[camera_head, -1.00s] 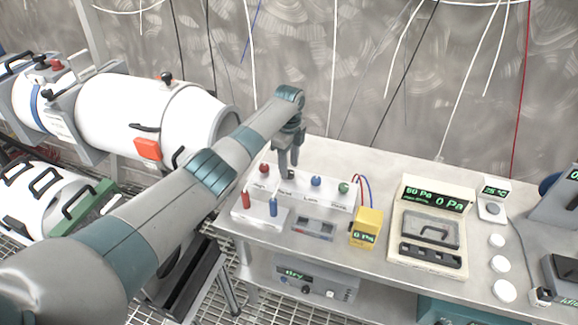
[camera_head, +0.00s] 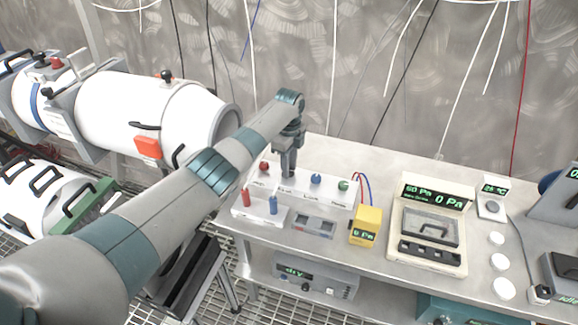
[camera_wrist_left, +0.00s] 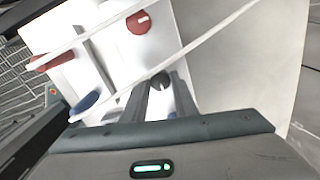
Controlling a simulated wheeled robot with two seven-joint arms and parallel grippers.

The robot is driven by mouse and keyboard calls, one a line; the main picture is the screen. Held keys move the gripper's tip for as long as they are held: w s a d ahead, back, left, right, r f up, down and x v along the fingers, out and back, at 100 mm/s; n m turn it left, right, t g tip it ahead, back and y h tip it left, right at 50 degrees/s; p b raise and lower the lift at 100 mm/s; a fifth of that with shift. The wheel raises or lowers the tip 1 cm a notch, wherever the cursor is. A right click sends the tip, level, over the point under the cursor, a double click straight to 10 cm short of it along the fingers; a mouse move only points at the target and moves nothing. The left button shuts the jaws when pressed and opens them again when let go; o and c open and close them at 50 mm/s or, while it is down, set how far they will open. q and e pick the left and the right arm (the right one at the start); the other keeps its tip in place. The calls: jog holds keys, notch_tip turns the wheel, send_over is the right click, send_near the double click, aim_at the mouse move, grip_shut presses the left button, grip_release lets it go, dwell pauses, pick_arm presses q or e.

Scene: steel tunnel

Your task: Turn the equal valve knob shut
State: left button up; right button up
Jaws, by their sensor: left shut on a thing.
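The equal valve knob is a small dark knob (camera_wrist_left: 159,80) on the white valve panel (camera_head: 330,196), between the red knob (camera_head: 264,168) and the blue knob (camera_head: 316,179). My left gripper (camera_head: 288,174) points straight down onto it and is shut on it. In the left wrist view my two fingers (camera_wrist_left: 163,84) sit on either side of the dark knob. In the head view the fingers hide the knob and part of its label. A green knob (camera_head: 343,186) is at the panel's right end. My right gripper is not in view.
A yellow meter (camera_head: 366,226) and a pressure display (camera_head: 436,195) stand to the right. White cylinders (camera_head: 160,110) lie at the left. Thin cables cross the wrist view.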

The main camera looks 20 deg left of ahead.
pick_arm(q)
jog(key=shift+r+n, duration=0.1)
jog(key=shift+n, duration=0.2)
jog(key=n+p, duration=0.2)
jog(key=n, duration=0.2)
jog(key=shift+r, duration=0.1)
jog(key=n+p, duration=0.1)
jog(key=n, duration=0.3)
jog(key=shift+n+p, duration=0.3)
jog(key=n+p, duration=0.1)
jog(key=n, duration=0.3)
jog(key=shift+n, duration=0.3)
jog(key=n+p, duration=0.1)
jog(key=n, duration=0.3)
jog(key=o, duration=1.1)
jog(key=shift+s, duration=0.1)
jog(key=shift+c, duration=0.2)
